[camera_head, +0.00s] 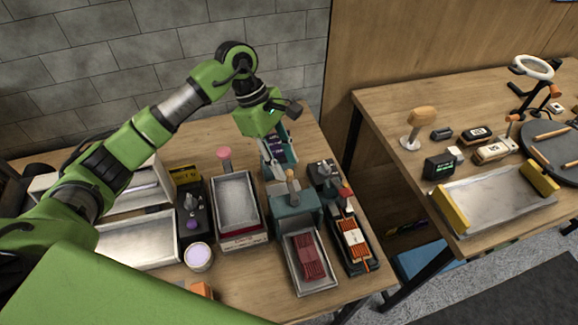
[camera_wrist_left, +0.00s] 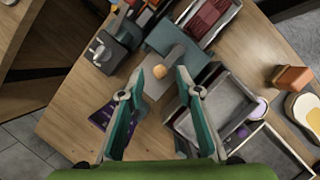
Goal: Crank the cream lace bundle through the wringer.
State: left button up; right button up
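The knob also shows in the left wrist view (camera_wrist_left: 160,71). My left gripper (camera_head: 280,168) is open and empty, pointing down behind the wringer. In the left wrist view its fingertips (camera_wrist_left: 165,78) are apart, on either side of the knob; contact cannot be told. A tray (camera_head: 322,289) in front of the wringer holds a dark red bundle (camera_head: 309,257). I cannot make out a cream lace bundle at the wringer. My right gripper is out of view.
An empty grey tray (camera_head: 236,200) stands left of the wringer. A black holder (camera_head: 345,262) with an orange and cream item is to its right. A purple packet (camera_wrist_left: 98,117) lies near one finger. A second table (camera_head: 400,95) stands right, across a gap.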

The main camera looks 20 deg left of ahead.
aim_at(287, 171)
pick_arm(q)
jog(key=shift+p+x, duration=0.4)
jog(key=shift+x, duration=1.45)
grip_shut()
jog(key=shift+a, duration=0.1)
